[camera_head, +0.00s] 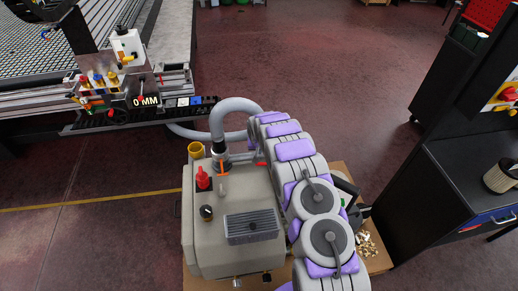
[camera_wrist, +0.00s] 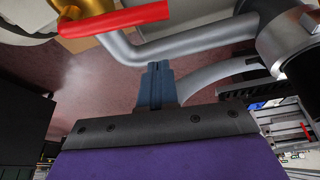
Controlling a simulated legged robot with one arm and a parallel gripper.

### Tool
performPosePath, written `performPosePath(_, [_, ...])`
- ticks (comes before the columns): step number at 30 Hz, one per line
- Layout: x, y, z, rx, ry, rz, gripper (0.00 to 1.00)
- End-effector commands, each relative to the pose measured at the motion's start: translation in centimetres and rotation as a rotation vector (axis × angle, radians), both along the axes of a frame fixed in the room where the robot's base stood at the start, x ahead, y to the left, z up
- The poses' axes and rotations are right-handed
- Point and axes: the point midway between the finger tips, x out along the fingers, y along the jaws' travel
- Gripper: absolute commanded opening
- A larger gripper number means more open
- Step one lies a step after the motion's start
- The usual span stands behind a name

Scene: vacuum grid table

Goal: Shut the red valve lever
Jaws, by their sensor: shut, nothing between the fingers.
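The red valve lever (camera_wrist: 115,20) crosses the upper left of the wrist view, with a brass piece (camera_wrist: 68,12) near its left end. A bent metal pipe (camera_wrist: 185,42) runs close beside it. My gripper (camera_wrist: 157,78) is shut and empty; its blue-grey fingers appear below the lever and pipe in the picture, apart from the lever. In the head view, a small red piece (camera_head: 262,164), probably this lever, shows beside my arm. My gripper cannot be made out there.
A beige machine (camera_head: 210,240) with a red knob (camera_head: 203,178), black dial (camera_head: 206,212) and grey hose (camera_head: 217,120) stands left of my arm. The grid table (camera_head: 60,60) is at the upper left. A dark cabinet (camera_head: 440,190) stands right. Red floor (camera_head: 300,60) is open behind.

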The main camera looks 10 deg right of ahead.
Motion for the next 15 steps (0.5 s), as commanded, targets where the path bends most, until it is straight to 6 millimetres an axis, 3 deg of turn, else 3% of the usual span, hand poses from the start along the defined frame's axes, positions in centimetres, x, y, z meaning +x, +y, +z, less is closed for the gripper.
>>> performPosePath(5, [0.1,-0.8,-1.0,0.006,-0.001,-0.005,0.0])
performPosePath(15, [-1.9,0.7,-1.3,-0.009,0.0,0.0,0.0])
